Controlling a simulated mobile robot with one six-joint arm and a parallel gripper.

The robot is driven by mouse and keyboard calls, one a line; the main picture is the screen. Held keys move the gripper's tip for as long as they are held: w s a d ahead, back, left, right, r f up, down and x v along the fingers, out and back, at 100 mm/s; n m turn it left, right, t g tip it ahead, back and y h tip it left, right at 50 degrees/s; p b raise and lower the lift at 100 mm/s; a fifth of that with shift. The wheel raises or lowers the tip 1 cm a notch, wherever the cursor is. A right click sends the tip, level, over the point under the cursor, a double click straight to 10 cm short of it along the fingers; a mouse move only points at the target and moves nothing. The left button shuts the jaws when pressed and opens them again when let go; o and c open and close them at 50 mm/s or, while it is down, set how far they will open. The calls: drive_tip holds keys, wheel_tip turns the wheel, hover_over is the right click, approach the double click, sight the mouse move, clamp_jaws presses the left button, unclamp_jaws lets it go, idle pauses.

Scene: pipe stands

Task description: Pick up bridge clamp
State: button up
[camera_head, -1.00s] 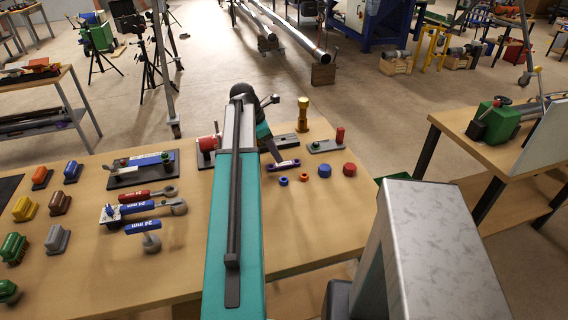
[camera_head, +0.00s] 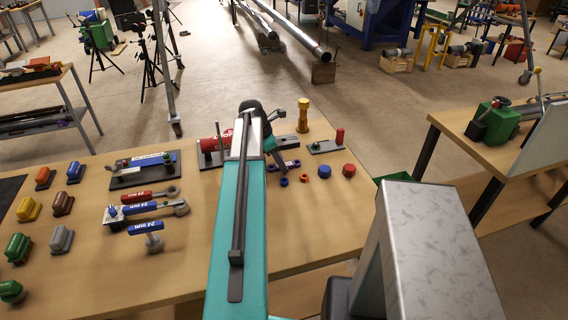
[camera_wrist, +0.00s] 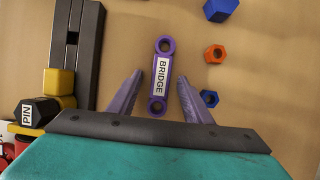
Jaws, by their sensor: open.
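The bridge clamp (camera_wrist: 161,76) is a purple bar with a ring at each end and a white label reading BRIDGE. It lies flat on the wooden table. In the wrist view it stands upright in the picture, between the two fingers of my gripper (camera_wrist: 159,90), with a gap on each side. My gripper is open and empty. In the head view the bridge clamp (camera_head: 291,164) shows partly beside the end of my arm, and my fingers are mostly hidden there.
A dark slotted bar (camera_wrist: 77,45) and a black PIN piece (camera_wrist: 37,114) lie left of the clamp. An orange nut (camera_wrist: 214,54), a small blue nut (camera_wrist: 209,98) and a blue block (camera_wrist: 220,9) lie to its right. Table space above the clamp is bare.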

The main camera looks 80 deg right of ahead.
idle(0.5)
clamp_jaws()
drive_tip(key=shift+r+b, duration=0.7)
drive_tip(key=shift+r, duration=0.9)
drive_tip(key=a+b, duration=0.1)
drive_tip(key=a, duration=0.4)
drive_tip(key=w+a+r+b, duration=0.1)
drive_tip(key=a, duration=0.4)
drive_tip(key=a+b, duration=0.1)
drive_tip(key=a, duration=0.4)
drive_tip(key=shift+w+a+r, duration=0.2)
drive_tip(key=shift+a+r, duration=0.15)
drive_tip(key=shift+a, duration=0.1)
drive_tip(key=shift+s+r, duration=0.1)
drive_tip(key=shift+r, duration=0.05)
